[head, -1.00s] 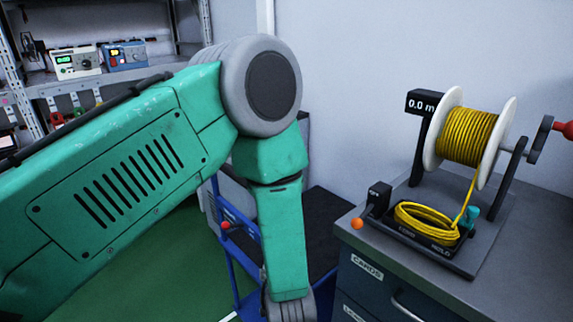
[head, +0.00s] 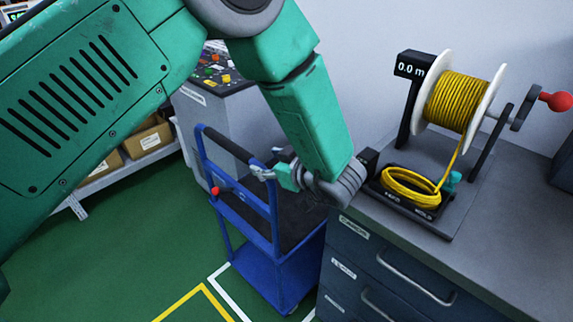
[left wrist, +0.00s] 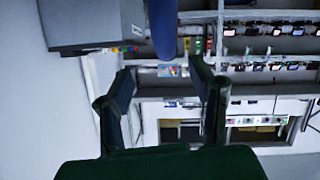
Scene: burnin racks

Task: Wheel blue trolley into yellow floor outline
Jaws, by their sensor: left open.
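The blue trolley (head: 270,270) stands on the green floor beside the drawer cabinet, with a dark upper deck and a black handle grip (head: 228,146). A white floor line (head: 229,287) runs at its base. A corner of the yellow floor outline (head: 203,289) shows to the left of that line, cut off by the picture's lower edge. My left gripper (head: 262,170) is open near the right end of the handle; I cannot tell whether it touches. In the left wrist view its fingers (left wrist: 161,80) are apart, with a blue piece above them, possibly trolley frame. My right gripper is out of view.
The drawer cabinet (head: 370,268) stands close on the trolley's right, with a yellow cable reel (head: 460,103) on top. A low shelf with boxes (head: 148,140) is at left. Green floor is clear at lower left.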

